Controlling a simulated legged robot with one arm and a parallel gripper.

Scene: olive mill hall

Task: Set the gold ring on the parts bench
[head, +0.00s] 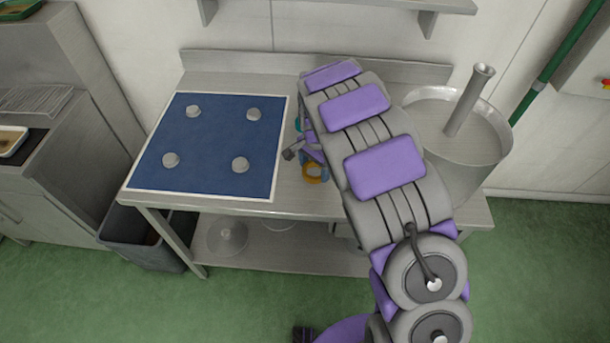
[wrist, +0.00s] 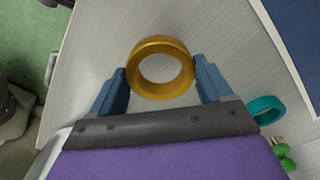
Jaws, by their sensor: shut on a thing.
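The gold ring (head: 315,173) shows in the head view over the steel bench top (head: 290,200), near its front edge. In the wrist view the gold ring (wrist: 161,68) sits between the two blue fingers of my gripper (wrist: 160,78), which is shut on it. The pale bench surface (wrist: 215,30) lies behind the ring. I cannot tell whether the ring touches the bench. In the head view my gripper (head: 308,160) is partly hidden by my arm.
A blue mat (head: 215,140) with several grey knobs covers the bench's left part. A teal ring (wrist: 264,110) and a green item (wrist: 283,155) lie right of my gripper in the wrist view. A steel vat (head: 470,150) stands at right, a grey bin (head: 145,240) at lower left.

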